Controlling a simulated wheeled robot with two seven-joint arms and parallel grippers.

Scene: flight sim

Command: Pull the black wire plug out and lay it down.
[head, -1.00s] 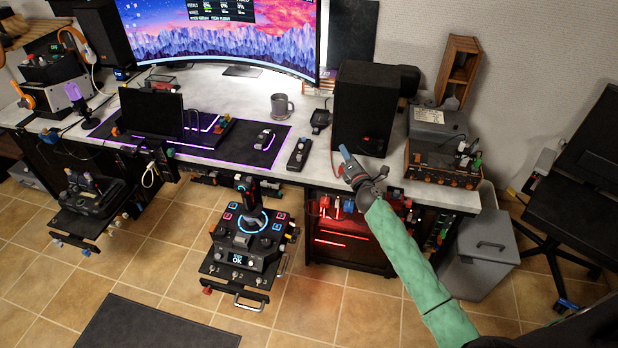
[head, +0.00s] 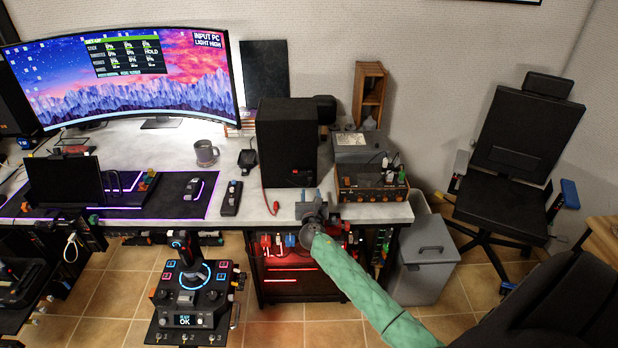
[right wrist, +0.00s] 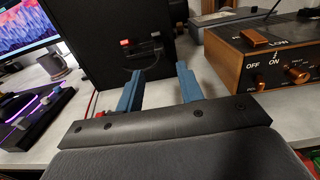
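The black speaker box (head: 287,140) stands on the desk, its connector panel (head: 301,173) low on the near face. In the right wrist view, the panel holds a red plug (right wrist: 126,43) and a small dark piece (right wrist: 155,35) beside it. The dark piece may be the black wire plug; it is too small to tell. A red wire runs down to a loose red plug (head: 275,208) on the desk. My right gripper (head: 311,196) is just in front of the speaker; its blue fingers (right wrist: 158,88) are apart with nothing between them. My left gripper is out of view.
A wood-sided amplifier (head: 371,182) with knobs stands right of the speaker, close to my right finger. A grey mug (head: 205,153) and a black remote-like device (head: 231,198) are to the left. A strip of bare desk lies around the loose red plug.

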